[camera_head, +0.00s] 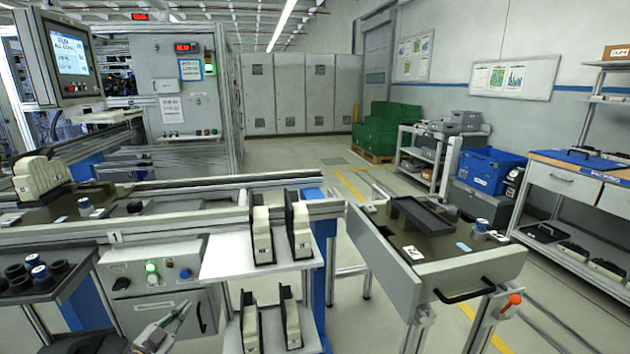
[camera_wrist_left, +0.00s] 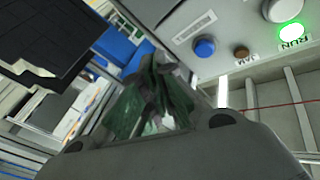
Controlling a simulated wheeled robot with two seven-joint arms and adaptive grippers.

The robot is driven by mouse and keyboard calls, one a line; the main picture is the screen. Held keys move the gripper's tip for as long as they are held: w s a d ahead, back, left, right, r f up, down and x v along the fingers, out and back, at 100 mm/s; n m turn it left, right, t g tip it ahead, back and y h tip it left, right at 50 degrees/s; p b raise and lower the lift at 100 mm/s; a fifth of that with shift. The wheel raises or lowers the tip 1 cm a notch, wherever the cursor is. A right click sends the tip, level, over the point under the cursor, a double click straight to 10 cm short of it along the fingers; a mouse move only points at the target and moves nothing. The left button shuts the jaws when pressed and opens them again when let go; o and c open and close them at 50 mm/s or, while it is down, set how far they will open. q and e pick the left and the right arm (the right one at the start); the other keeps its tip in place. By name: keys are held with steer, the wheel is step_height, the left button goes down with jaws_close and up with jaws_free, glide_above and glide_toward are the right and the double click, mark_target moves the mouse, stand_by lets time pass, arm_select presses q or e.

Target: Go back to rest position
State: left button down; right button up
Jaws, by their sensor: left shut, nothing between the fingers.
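My left gripper (camera_head: 181,310) is low in the head view, in front of the grey control box (camera_head: 150,268) under the line. Its fingers are closed together with nothing between them. In the left wrist view the fingers (camera_wrist_left: 155,95) are blurred. The control box panel (camera_wrist_left: 225,25) with blue, brown and lit green buttons fills the upper right there, apart from the fingers. My right gripper does not show in either view.
A dark tray (camera_head: 45,275) with round parts stands at the left. A white shelf rack (camera_head: 225,262) with upright cream-and-black parts is right of the gripper. A drawer table (camera_head: 460,285) stands further right.

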arm_select(q)
steer(key=s+d+f+n+g+y, duration=0.35)
steer(key=s+f, duration=0.35)
steer(key=f, duration=0.3)
steer(key=s+d+f+n+g+y, duration=0.35)
steer(key=s+f, duration=0.25)
steer(key=f, duration=0.4)
steer(key=s+d+f+g+h, duration=0.1)
steer(key=s+d+f+g, duration=0.1)
steer(key=s, duration=0.4)
steer(key=s+d+f+g+h, duration=0.1)
steer(key=s+d+f+g, duration=0.1)
steer(key=s+d+g, duration=0.2)
steer(key=s+d+f+g+h+p, duration=0.1)
steer(key=s+d+f+g, duration=0.1)
steer(key=s+d, duration=0.5)
steer(key=s+g, duration=0.1)
steer(key=s, duration=0.2)
steer(key=shift+s+d+m, duration=0.25)
steer(key=shift+m, duration=0.05)
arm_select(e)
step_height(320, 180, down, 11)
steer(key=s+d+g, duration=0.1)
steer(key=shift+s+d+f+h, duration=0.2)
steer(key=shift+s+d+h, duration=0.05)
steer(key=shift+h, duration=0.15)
